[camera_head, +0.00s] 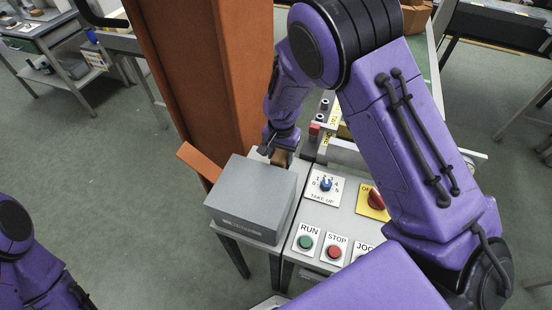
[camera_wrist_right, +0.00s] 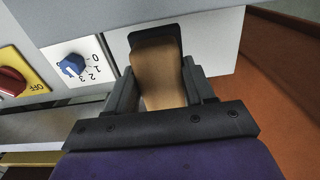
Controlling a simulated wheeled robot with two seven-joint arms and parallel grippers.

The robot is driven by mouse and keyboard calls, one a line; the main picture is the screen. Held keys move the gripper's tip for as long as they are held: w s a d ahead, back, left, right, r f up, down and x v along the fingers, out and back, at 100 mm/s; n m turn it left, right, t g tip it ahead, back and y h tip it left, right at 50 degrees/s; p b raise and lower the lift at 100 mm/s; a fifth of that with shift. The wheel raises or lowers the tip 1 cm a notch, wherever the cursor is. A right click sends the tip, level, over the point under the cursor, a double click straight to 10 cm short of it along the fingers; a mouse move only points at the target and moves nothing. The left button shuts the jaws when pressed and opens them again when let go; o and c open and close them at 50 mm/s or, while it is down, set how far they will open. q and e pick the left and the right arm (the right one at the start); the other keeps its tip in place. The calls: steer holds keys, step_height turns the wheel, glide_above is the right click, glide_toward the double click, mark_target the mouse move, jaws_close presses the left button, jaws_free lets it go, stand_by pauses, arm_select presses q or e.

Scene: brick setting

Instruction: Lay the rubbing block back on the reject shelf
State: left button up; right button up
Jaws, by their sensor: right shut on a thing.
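My right gripper (camera_head: 283,150) is shut on the rubbing block (camera_head: 281,158), a brown, wood-coloured piece. The right wrist view shows the block (camera_wrist_right: 158,75) between both fingers of the gripper (camera_wrist_right: 160,92), with a black part at its far end. A pale grey surface lies right behind it there; whether the block touches it cannot be told. In the head view the gripper is at the back of a small grey stand (camera_head: 300,186), likely the reject shelf, between a grey box and the control panel. My left arm shows at the lower left; its gripper is out of view.
The large grey box (camera_head: 250,195) covers most of the stand. The control panel (camera_head: 320,217) with RUN and STOP buttons and a blue knob (camera_head: 326,184) is close on the right. An orange-brown column (camera_head: 205,70) rises behind. Open green floor lies to the left.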

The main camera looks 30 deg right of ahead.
mark_target(276, 150)
steer(key=w+f, duration=0.1)
steer(key=w+a+f, duration=0.1)
steer(key=w, duration=0.1)
steer(key=shift+f, duration=0.15)
steer(key=shift+s+d+f+p, duration=0.1)
steer(key=shift+s+f+p, duration=0.8)
steer(key=shift+f, duration=0.25)
steer(key=shift+s, duration=0.1)
steer(key=shift+w+f, duration=0.3)
steer(key=shift+w, duration=0.1)
steer(key=o, duration=1.2)
steer(key=shift+w+f, duration=0.1)
steer(key=shift+w, duration=0.1)
steer(key=shift+s+r, duration=0.2)
steer(key=shift+s, duration=0.1)
steer(key=shift+r, duration=0.2)
step_height(276, 150, up, 10)
steer(key=shift+r+b, duration=0.25)
steer(key=shift+b, duration=1)
arm_select(q)
steer(key=shift+w+f, duration=0.15)
steer(key=shift+f, duration=0.1)
arm_select(e)
steer(key=shift+w+r, duration=0.1)
steer(key=shift+r, duration=0.4)
